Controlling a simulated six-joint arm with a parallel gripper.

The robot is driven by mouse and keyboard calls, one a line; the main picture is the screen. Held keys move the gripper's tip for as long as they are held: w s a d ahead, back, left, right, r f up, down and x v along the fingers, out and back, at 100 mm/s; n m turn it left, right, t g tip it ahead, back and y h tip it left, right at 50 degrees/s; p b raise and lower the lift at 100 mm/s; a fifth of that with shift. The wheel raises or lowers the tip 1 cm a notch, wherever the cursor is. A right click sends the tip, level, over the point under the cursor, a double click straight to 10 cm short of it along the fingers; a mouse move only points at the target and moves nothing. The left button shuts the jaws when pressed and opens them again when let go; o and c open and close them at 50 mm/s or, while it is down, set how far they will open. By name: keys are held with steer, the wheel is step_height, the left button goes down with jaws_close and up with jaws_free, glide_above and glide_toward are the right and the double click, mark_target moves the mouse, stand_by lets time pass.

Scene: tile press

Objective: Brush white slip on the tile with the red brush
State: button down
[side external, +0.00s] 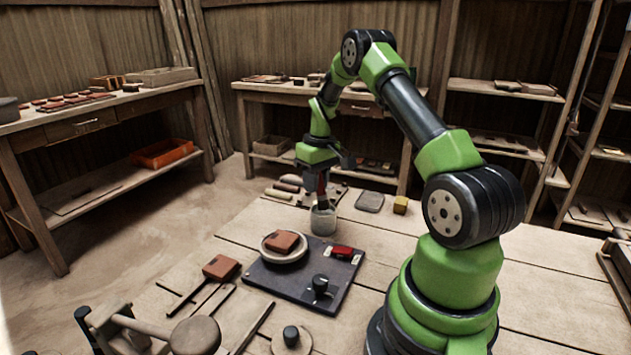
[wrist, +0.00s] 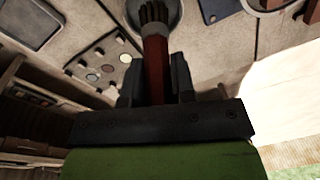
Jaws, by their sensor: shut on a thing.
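My gripper (side external: 322,178) is shut on the red brush (wrist: 154,68), which points bristles down. In the side view the brush is right over a grey cup (side external: 323,222), its lower end at or inside the mouth. In the wrist view the dark bristles show against the cup's round opening (wrist: 176,14). I cannot tell how deep they are, and any white slip in the cup is not clearly visible. A reddish-brown tile (side external: 281,242) lies on a round pale dish (side external: 298,258), nearer the camera than the cup.
The dish stands on a dark board (side external: 265,280) with a small red block (side external: 342,251) and a dark knobbed tool (side external: 319,284). A grey slab (side external: 370,202) and yellow block (side external: 401,205) lie behind.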

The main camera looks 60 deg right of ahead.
steer(key=shift+f, duration=0.75)
stand_by(1.2)
steer(key=shift+r, duration=0.1)
steer(key=shift+r, duration=3.5)
steer(key=s+a+r+n, duration=0.1)
steer(key=a+r+n, duration=0.1)
steer(key=a, duration=1.1)
steer(key=s+a+r+n, duration=0.1)
steer(key=a+n, duration=0.1)
steer(key=a, duration=1)
steer(key=w+d+r+h, duration=0.1)
steer(key=w+d+r, duration=0.15)
steer(key=d, duration=0.35)
steer(key=w+d+r+h, duration=0.1)
steer(key=w+d, duration=0.2)
steer(key=d, duration=0.3)
steer(key=shift+n, duration=0.3)
steer(key=shift+d+f, duration=0.15)
steer(key=shift+f, duration=1.05)
steer(key=shift+d+f, duration=0.1)
steer(key=shift+f, duration=1.1)
